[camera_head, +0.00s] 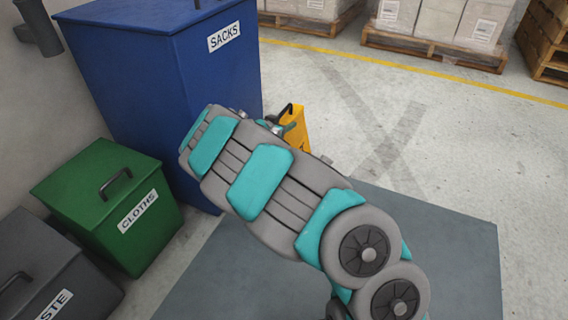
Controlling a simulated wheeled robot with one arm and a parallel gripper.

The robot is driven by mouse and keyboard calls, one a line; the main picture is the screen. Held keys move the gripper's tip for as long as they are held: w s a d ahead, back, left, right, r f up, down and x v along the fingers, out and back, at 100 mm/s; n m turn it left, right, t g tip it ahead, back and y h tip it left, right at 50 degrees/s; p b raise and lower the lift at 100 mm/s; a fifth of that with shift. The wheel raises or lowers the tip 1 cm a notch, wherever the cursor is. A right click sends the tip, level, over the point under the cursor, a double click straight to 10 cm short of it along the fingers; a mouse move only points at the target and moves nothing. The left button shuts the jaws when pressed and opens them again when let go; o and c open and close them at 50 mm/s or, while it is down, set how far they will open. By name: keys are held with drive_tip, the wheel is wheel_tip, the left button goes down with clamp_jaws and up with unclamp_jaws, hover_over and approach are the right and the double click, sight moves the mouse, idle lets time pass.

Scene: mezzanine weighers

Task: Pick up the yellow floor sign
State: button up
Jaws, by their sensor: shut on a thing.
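The yellow floor sign (297,127) shows in the head view just beyond the end of my arm, to the right of the blue bin. Only its upper part is visible; my arm hides the rest, so I cannot tell whether its foot touches the floor. My gripper (287,117) is at the sign's top, by a dark handle-like part, and is shut on the sign. The fingers are mostly hidden behind my wrist.
A tall blue SACKS bin (140,75) stands close left of my arm. A green CLOTHS bin (105,200) and a dark grey bin (50,275) stand at lower left. Loaded pallets (435,45) line the back behind a yellow floor line. Floor at right is clear.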

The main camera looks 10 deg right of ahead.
clamp_jaws()
drive_tip(key=shift+r, duration=0.1)
idle(0.5)
